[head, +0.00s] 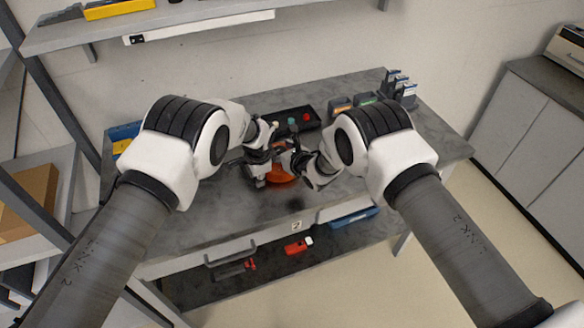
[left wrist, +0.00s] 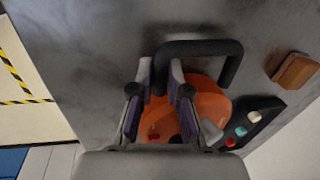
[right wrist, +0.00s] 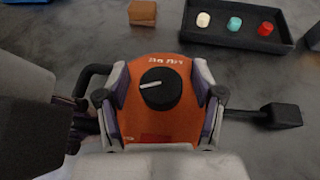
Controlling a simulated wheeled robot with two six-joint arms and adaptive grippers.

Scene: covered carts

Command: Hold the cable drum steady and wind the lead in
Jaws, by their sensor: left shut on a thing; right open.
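The orange cable drum (head: 281,175) sits on the grey bench between my two hands. In the right wrist view its orange face (right wrist: 178,128) carries a round black knob (right wrist: 160,88) with a white pointer line and small white marks. A black bar handle (left wrist: 208,47) rises from the drum's side. My left gripper (left wrist: 162,74) is shut on one leg of this handle. My right gripper (right wrist: 160,82) is open, its fingers on either side of the knob over the drum face; I cannot tell whether they touch the drum. I cannot make out the lead.
A black tray (right wrist: 238,40) with cream, teal and red round pieces lies behind the drum. A wooden block (right wrist: 142,12) lies beside it. A black block on a rod (right wrist: 278,116) sticks out right of the drum. The bench front is clear.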

